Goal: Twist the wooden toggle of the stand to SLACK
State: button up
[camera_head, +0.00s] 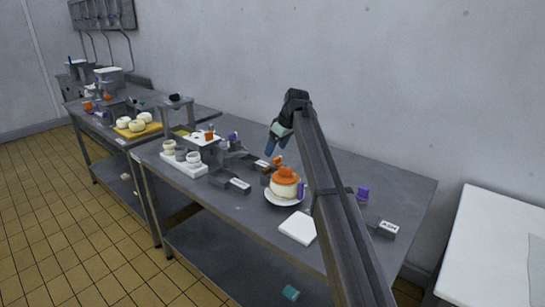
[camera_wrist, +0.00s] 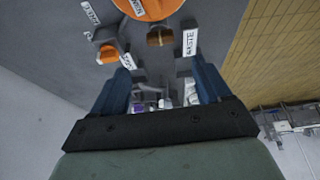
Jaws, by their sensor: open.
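My gripper (camera_head: 270,147) is above the middle of the near table in the head view, its blue fingers pointing down. In the wrist view the two blue fingers of my gripper (camera_wrist: 160,75) are apart with nothing held between them. A small brown, wood-like piece (camera_wrist: 160,36) shows just beyond the gap between the fingers; I cannot tell for sure whether it is the toggle. White label plates stand near it, one (camera_wrist: 190,42) seeming to read WASTE. I cannot read SLACK on any label. In the head view the toggle is too small to pick out.
An orange-topped white pot (camera_head: 284,188) stands on a plate close to my gripper. Grey label blocks (camera_head: 238,186), a purple knob (camera_head: 362,194) and a white square board (camera_head: 297,228) are around it. White cups (camera_head: 194,160) stand left. The table's back right is fairly clear.

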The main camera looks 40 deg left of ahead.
jog(key=shift+v, duration=1.65)
